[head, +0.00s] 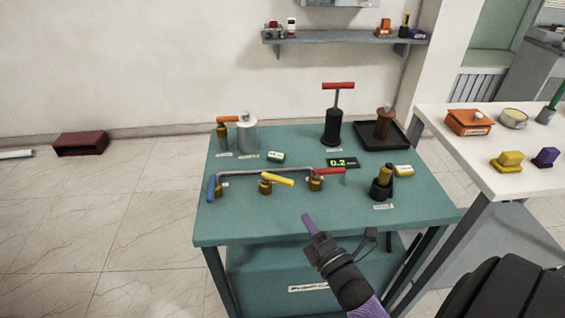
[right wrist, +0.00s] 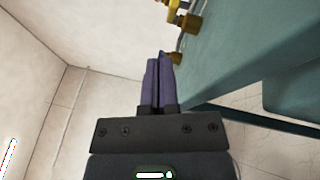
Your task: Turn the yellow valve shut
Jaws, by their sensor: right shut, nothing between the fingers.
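The yellow valve (head: 277,181) is the middle one on a grey pipe on the teal table, between a blue-handled valve (head: 212,188) and a red-handled valve (head: 322,174). Its yellow handle points to the right, slanting slightly toward the front. My right gripper (head: 307,219) is shut and empty, near the table's front edge, to the front right of the yellow valve and apart from it. In the right wrist view its purple fingers (right wrist: 158,75) are together, with brass and yellow valve parts (right wrist: 187,22) beyond them. My left gripper is not in view.
The teal table (head: 245,223) also holds a black pump with a red handle (head: 333,120), a dark tray (head: 398,148), a small display (head: 342,162) and a brass part in a black holder (head: 382,185). A white table (head: 480,165) stands close at the right.

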